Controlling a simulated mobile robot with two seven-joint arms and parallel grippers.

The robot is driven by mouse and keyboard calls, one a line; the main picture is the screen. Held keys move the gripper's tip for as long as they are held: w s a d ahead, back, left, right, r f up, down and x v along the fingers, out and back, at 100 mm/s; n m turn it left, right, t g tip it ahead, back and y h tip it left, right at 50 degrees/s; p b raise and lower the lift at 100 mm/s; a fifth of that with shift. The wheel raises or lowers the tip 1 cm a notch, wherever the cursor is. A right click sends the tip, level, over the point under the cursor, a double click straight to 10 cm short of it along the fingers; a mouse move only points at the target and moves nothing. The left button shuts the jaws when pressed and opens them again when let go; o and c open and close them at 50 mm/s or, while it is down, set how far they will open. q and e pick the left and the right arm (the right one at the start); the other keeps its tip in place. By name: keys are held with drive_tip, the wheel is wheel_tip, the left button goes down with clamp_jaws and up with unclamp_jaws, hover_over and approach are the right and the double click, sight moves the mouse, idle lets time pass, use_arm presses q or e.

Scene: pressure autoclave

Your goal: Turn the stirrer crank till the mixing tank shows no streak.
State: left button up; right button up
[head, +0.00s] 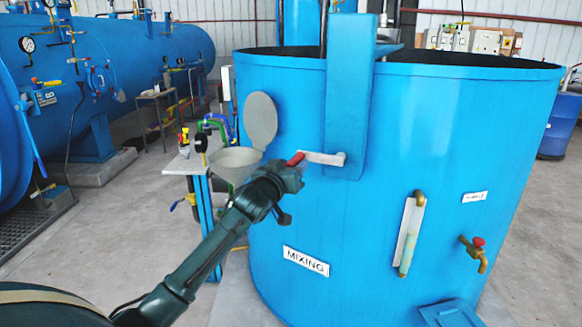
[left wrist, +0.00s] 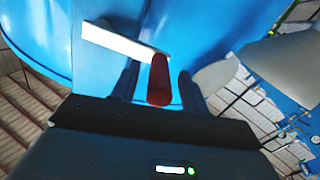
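The blue mixing tank (head: 360,240) stands in front of me with a MIXING label. The stirrer crank has a pale arm (head: 325,158) that points left from its hub on a blue upright plate, and a red handle (head: 296,159) at its end. My left gripper (head: 289,178) is at this handle. In the left wrist view the red handle (left wrist: 159,82) lies between the two fingers of the gripper (left wrist: 157,78), with gaps on both sides, so it is open. The tank's contents are hidden behind its wall. My right gripper is out of view.
A grey funnel with a raised round lid (head: 261,120) is on the tank's left side, close to my left arm. A sight tube (head: 411,235) and a red-knobbed tap (head: 475,250) are on the front. A blue autoclave (head: 120,55) stands at left.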

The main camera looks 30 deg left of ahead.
use_arm(q)
clamp_jaws()
idle(0.3)
drive_tip(key=shift+f, duration=0.1)
